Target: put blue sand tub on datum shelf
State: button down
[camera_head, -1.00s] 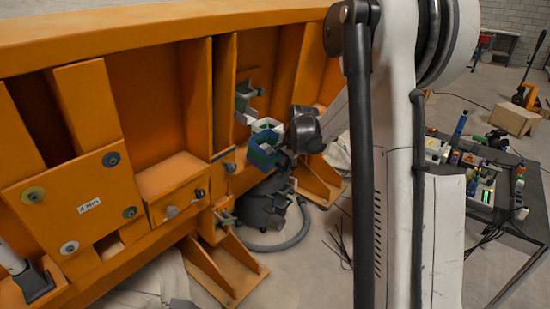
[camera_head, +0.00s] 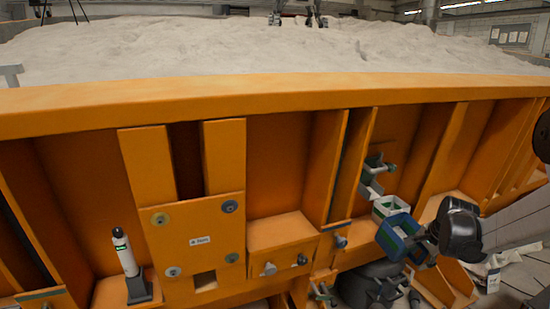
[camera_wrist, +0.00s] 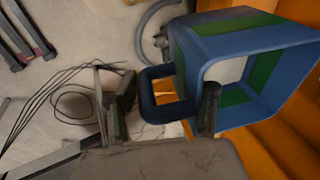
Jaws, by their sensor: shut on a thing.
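The blue sand tub (camera_head: 392,240), a square open tub with green bands, is beside the orange frame, right of centre in the head view. In the wrist view the tub (camera_wrist: 240,40) fills the right side, tilted, with its opening showing. My gripper (camera_head: 428,236) is at the tub's right side. In the wrist view my gripper (camera_wrist: 160,110) has its fingers at the tub's dark loop handle (camera_wrist: 160,92), shut on it. An orange box-like ledge (camera_head: 282,228) with a flat, bare top is left of the tub. I cannot tell whether it is the datum shelf.
A white-and-green tub (camera_head: 384,205) is close behind the blue tub, with a green bracket (camera_head: 372,165) above. An orange rib (camera_head: 355,165) stands between the tubs and the ledge. A white cylinder (camera_head: 123,252) stands at left. Sand (camera_head: 200,50) fills the bed.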

jog(key=s+a+f+n+g+y, duration=0.1)
jog(key=s+a+f+n, duration=0.2)
jog(key=a, duration=0.5)
jog(key=s+a+f+n+g+y, duration=0.1)
jog(key=s+a+f+n+y, duration=0.1)
jog(key=s+a+f+n, duration=0.2)
jog(key=s+a+f+n+g+y, duration=0.1)
jog(key=s+a+f+n, duration=0.2)
jog(key=a+n, duration=0.4)
jog(key=a, duration=0.5)
jog(key=shift+s+a+f+y, duration=0.2)
jog(key=shift+s+a+y, duration=0.1)
jog(key=shift+s+a, duration=0.1)
jog(key=shift+d, duration=0.1)
